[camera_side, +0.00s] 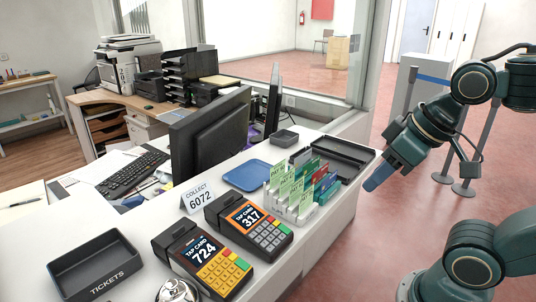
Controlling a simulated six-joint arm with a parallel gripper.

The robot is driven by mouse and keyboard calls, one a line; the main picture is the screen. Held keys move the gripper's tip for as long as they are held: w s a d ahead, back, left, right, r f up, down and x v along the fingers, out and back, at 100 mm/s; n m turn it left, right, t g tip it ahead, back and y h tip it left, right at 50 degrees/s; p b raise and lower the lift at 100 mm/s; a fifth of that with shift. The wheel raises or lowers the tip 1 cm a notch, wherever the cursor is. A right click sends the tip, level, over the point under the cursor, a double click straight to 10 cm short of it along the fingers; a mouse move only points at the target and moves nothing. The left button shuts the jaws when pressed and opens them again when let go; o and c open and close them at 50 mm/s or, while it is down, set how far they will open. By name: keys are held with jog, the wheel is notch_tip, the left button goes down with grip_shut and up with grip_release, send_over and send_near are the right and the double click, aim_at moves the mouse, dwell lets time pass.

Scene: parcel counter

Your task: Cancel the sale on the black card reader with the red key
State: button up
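Two card readers sit side by side on the white counter. The nearer one has a black face (190,262), yellow number keys and a screen reading TAP CARD 724. My gripper (376,180) is at the right, beyond the counter's right edge, well apart from both readers. Its blue-grey end points down-left; finger opening cannot be made out.
A rack of coloured cards (304,192) and a dark tray (334,158) lie between my gripper and the readers. A COLLECT 6072 sign (199,195), a blue mat (246,175), a monitor (212,130), a TICKETS tray (96,265) and a metal bell (177,291) surround the readers.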

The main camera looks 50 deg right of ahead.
grip_shut()
dwell(1.6)
